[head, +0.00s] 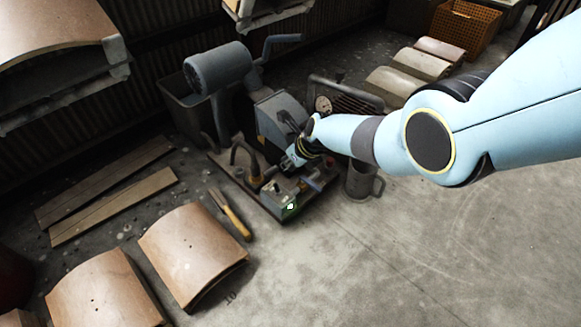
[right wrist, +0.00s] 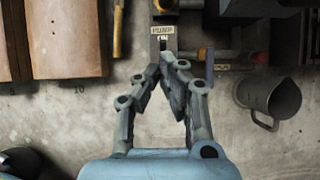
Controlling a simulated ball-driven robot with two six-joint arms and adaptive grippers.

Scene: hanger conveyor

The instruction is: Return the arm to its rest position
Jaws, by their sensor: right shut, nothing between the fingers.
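My right arm (head: 430,135) is light blue and reaches in from the right in the head view. Its gripper (head: 290,165) is over the grey machine's base plate, close to a small control box (head: 284,200) with a green spot on its front. In the right wrist view my right gripper (right wrist: 168,62) is shut, its fingertips together and empty. The tips are just below a small labelled plate (right wrist: 162,30). Whether they touch anything I cannot tell. My left gripper is not in view.
A grey machine (head: 218,68) with a crank stands behind the gripper. A metal mug (head: 362,182) stands close to its right. A yellow-handled tool (head: 234,218) and curved tiles (head: 192,250) lie to the left. The floor at front right is clear.

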